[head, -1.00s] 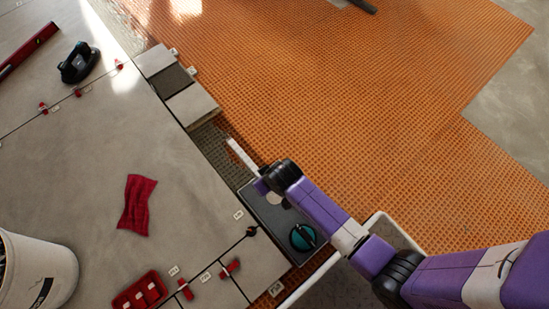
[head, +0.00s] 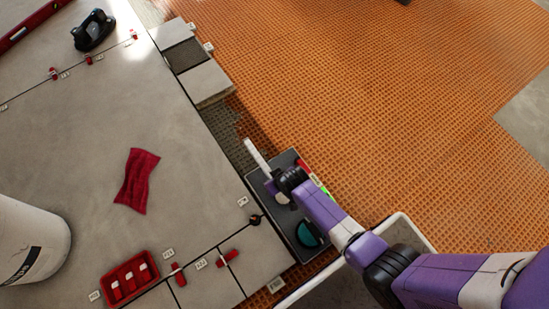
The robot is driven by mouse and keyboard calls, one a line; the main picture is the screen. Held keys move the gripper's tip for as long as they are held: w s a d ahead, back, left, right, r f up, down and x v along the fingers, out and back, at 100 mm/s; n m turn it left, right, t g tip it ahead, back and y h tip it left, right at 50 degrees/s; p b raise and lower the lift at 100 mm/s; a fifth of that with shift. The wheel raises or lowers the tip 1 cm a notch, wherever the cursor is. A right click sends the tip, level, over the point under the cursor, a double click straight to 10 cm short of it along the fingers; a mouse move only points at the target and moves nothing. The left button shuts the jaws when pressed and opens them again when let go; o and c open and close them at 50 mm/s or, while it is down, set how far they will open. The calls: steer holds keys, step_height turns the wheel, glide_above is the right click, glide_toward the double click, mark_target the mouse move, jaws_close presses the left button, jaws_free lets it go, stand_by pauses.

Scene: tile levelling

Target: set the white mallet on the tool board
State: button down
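The white mallet shows as a pale bar (head: 255,156) sticking out past the end of my arm. My gripper (head: 280,180) is shut on it; the fingers and the rest of the mallet are hidden under my wrist. The tool board (head: 303,255) is a dark grey rectangle at the edge of the tiled floor. My gripper is above its upper part, and the bar reaches past the board's upper left edge. I cannot tell whether the mallet touches the board.
A teal round tool (head: 309,234) lies on the board's lower part. A red and green strip (head: 318,184) shows beside my wrist. A red tray (head: 130,278), red cloth (head: 137,180) and white bucket (head: 30,245) stand left. Orange matting (head: 390,110) lies open to the right.

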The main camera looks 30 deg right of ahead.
steer(key=shift+f, duration=0.3)
steer(key=shift+f, duration=0.15)
steer(key=c, duration=1.3)
jaws_free()
steer(key=shift+o, duration=0.2)
steer(key=p+v, duration=0.7)
steer(key=v, duration=0.5)
steer(key=shift+r, duration=0.25)
steer(key=shift+s, duration=0.1)
